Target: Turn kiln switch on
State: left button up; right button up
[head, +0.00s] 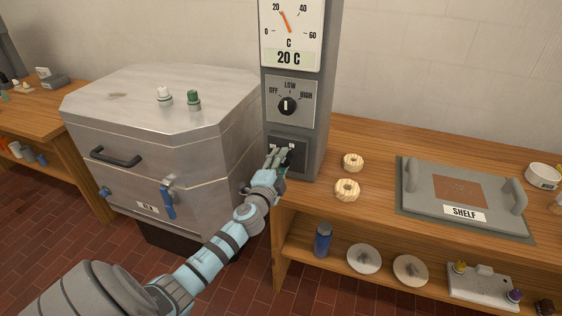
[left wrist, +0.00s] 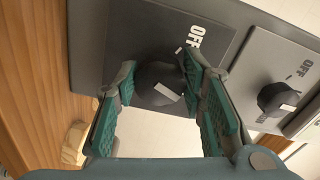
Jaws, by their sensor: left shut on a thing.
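The grey control column (head: 318,110) stands beside the kiln (head: 165,140). Its lower dark switch panel (head: 301,152) is partly covered by my left gripper (head: 280,156). In the left wrist view, the black switch knob (left wrist: 158,80) with a white mark sits between the fingers of my left gripper (left wrist: 163,100), which is shut on it. An OFF label shows beside this knob. My right gripper is not in view.
The upper OFF-LOW-HIGH dial (head: 287,106) points up at LOW. The gauge (head: 289,30) above reads 20 C. A blue bottle (head: 323,240) stands below.

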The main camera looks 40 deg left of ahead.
pick_arm(q)
jog(key=shift+f+m, duration=0.1)
jog(key=shift+m, duration=0.3)
jog(key=o, duration=1.1)
jog(key=shift+o, duration=0.2)
jog(key=v, duration=1.2)
